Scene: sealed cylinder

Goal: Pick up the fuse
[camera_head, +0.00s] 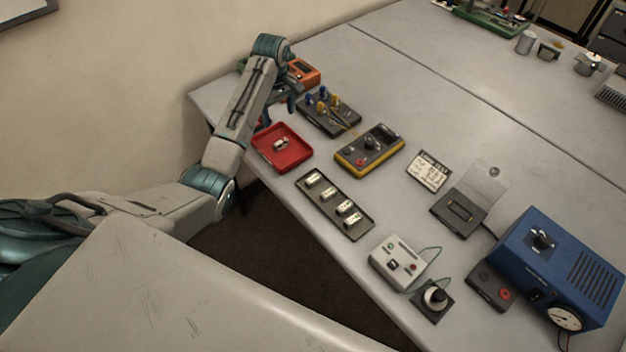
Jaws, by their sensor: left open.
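A small pale piece (281,144), which looks like a fuse, lies in the red tray (302,166) near the table's left edge. Several similar pale pieces (347,208) sit in a row in a long dark tray (323,209) in front of it. My left gripper (285,108) is open, just behind the red tray and beside a dark board with posts. Its fingers are small and partly hidden by my own arm. I see nothing held between them. My right gripper is not in view.
A dark board with blue and yellow posts (335,117) and a yellow-edged meter (370,150) stand right of the red tray. An orange box (304,72) is behind. A white switch box (398,262) and blue machine (560,265) stand nearer. The table's back middle is clear.

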